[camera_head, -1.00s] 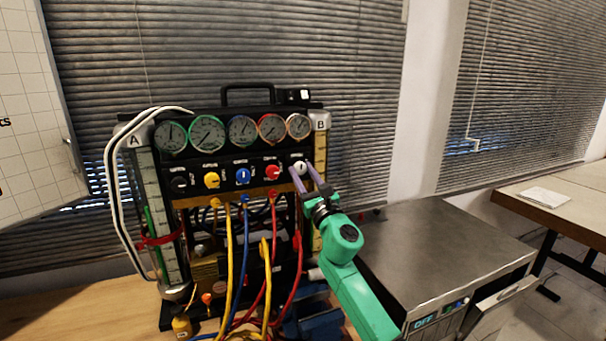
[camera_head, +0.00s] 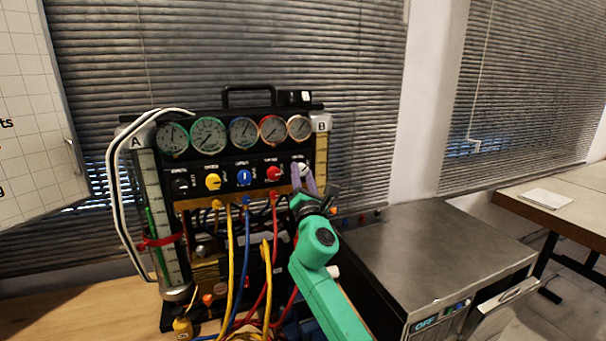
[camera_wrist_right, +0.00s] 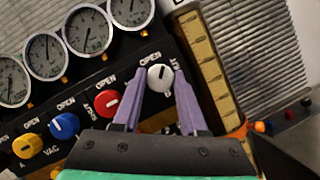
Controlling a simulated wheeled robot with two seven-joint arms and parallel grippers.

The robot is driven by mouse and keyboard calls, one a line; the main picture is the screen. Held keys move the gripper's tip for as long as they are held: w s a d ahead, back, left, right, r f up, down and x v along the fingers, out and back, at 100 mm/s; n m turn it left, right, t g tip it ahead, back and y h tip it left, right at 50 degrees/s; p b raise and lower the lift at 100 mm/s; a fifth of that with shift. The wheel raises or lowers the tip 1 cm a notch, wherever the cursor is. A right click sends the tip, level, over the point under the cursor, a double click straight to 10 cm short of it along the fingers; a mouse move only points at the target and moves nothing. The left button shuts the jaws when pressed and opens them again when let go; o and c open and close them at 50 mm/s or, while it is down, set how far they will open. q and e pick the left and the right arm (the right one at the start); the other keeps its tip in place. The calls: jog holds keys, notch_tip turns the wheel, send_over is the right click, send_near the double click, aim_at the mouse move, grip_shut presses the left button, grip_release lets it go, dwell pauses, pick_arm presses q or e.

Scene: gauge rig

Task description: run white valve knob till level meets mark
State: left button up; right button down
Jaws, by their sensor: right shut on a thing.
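The white valve knob (camera_head: 302,167) is at the right end of the knob row on the black gauge panel. It shows clearly in the right wrist view (camera_wrist_right: 159,76), with a dark pointer line on its face. My right gripper (camera_head: 304,173) is shut on it, with its purple fingers on either side of the knob in the right wrist view (camera_wrist_right: 155,84). Glass column A (camera_head: 152,213), with a green line inside and a red band, stands at the rig's left. Column B (camera_head: 321,158), with a yellowish scale, stands at its right. I cannot read a level or mark. My left gripper is out of view.
Red (camera_head: 274,174), blue (camera_head: 244,177), yellow (camera_head: 212,181) and black knobs sit left of the white one, below several gauges. Coloured hoses hang in front of the rig. A metal-topped unit (camera_head: 440,250) stands close to the right of my arm.

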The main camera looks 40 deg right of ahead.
jog(key=m+g+p, duration=0.1)
jog(key=m, duration=0.2)
jog(key=m+g+h+p, duration=0.1)
jog(key=m+g, duration=0.1)
jog(key=m, duration=0.2)
jog(key=shift+a+r+h, duration=0.15)
jog(key=shift+r+h, duration=0.05)
jog(key=shift+h, duration=0.1)
jog(key=shift+m+g+p, duration=0.8)
jog(key=shift+m+p, duration=0.45)
jog(key=shift+m, duration=1.05)
jog(key=shift+f, duration=0.1)
jog(key=shift+c, duration=2.2)
grip_release()
